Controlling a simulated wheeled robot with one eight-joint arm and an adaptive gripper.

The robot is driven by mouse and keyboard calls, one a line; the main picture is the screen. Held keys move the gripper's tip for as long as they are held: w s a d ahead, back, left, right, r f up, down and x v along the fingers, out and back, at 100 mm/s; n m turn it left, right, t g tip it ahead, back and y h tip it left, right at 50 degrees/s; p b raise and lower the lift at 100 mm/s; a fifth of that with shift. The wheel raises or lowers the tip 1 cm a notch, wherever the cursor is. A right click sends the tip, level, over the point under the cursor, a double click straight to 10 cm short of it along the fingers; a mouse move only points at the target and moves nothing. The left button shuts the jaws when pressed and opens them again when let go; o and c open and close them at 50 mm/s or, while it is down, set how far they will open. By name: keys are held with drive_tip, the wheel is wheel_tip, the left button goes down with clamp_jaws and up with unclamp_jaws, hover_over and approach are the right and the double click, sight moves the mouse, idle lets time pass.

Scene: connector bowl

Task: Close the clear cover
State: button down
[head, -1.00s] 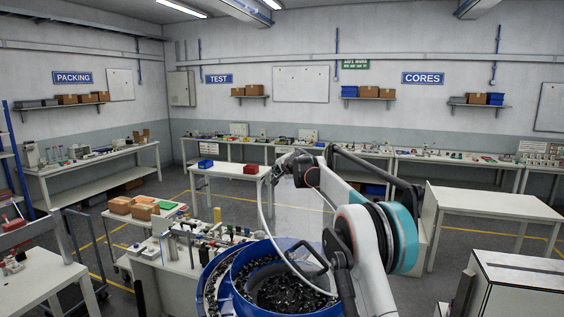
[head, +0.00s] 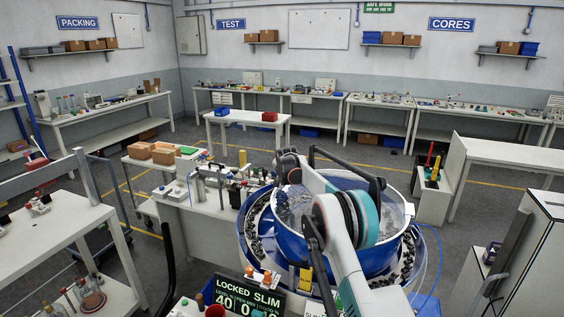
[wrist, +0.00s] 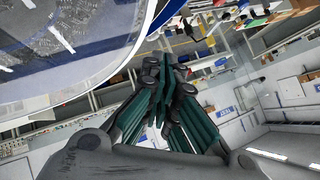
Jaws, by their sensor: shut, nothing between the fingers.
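The blue bowl feeder (head: 258,238) stands in the lower middle of the head view, partly hidden behind my arm. The clear cover (head: 293,203) shows as a pale see-through sheet over the bowl's inner opening, with dark parts visible around it. Whether it lies fully flat on the rim I cannot tell. In the wrist view the clear cover (wrist: 45,45) fills the upper left, with pale streaks and a curved edge. My gripper (wrist: 166,72) is shut and empty, to the right of that edge and apart from it in the picture. My arm hides its fingertips in the head view.
A black sign with green and white lettering (head: 248,296) stands in front of the bowl. A bench with small fixtures (head: 205,222) is at its left. A white stand with red and yellow items (head: 432,195) and a grey cabinet (head: 525,250) are at the right.

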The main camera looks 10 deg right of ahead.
drive_tip(key=f, duration=0.1)
drive_tip(key=f+b, duration=0.1)
drive_tip(key=f, duration=0.1)
drive_tip(key=shift+w+a, duration=0.1)
drive_tip(key=shift+a, duration=0.1)
drive_tip(key=shift+f, duration=0.55)
drive_tip(key=shift+f, duration=0.1)
